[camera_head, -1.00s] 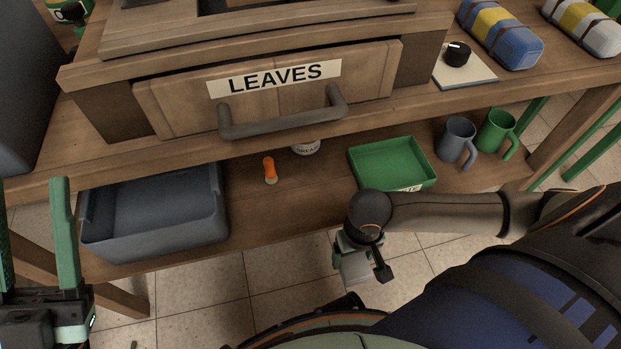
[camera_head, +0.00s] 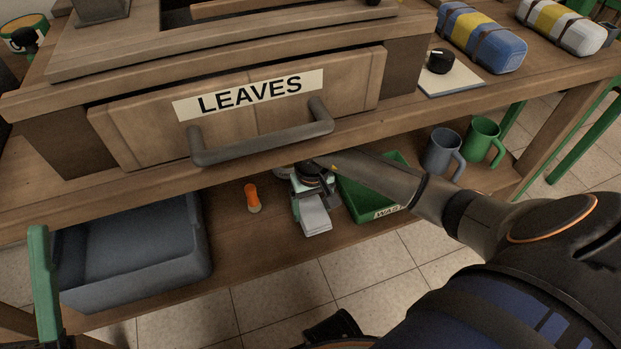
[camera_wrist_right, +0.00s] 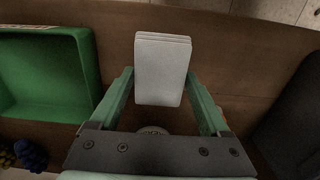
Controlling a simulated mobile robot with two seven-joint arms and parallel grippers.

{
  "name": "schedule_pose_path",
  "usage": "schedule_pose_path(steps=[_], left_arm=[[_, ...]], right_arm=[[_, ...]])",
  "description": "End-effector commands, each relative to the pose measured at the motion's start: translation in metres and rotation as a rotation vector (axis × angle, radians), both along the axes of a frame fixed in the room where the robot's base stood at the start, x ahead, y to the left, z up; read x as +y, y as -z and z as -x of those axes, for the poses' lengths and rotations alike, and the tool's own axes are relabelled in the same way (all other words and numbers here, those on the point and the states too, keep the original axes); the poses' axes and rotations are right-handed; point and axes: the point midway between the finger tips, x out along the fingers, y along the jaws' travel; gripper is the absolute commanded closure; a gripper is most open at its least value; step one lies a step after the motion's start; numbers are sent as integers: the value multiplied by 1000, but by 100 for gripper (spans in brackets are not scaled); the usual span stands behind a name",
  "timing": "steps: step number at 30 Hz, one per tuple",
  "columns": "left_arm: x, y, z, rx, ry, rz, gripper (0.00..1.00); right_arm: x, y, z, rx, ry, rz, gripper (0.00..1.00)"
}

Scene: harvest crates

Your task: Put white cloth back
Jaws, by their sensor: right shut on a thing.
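The white cloth (camera_head: 314,222) is a flat folded block, its layers showing in the right wrist view (camera_wrist_right: 161,68). My right gripper (camera_head: 312,200) is shut on it, with one green finger at each side in the wrist view (camera_wrist_right: 160,90). It holds the cloth at the lower shelf, between the orange item and the green tray. I cannot tell whether the cloth touches the shelf board. One green finger of my left gripper (camera_head: 43,285) shows at the left edge; its other finger is out of frame.
On the lower shelf (camera_head: 262,258) are a grey bin (camera_head: 135,285), an orange item (camera_head: 253,197), a green tray (camera_head: 360,204), a grey mug (camera_head: 441,152) and a green mug (camera_head: 483,141). The LEAVES drawer (camera_head: 250,105) is shut above. A round container (camera_wrist_right: 153,131) is partly hidden behind my gripper.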

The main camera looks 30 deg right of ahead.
Motion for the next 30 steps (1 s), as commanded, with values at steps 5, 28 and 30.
schedule_pose_path(steps=[5,28,30], left_arm=[[-1,11,0,-1,-2,-4,50],[-3,27,-2,12,-11,-16,50],[-3,27,-2,11,-10,-16,50]], right_arm=[[-1,10,-11,3,1,-4,72],[-3,38,-11,0,0,0,3],[-3,38,-11,0,0,0,0]])
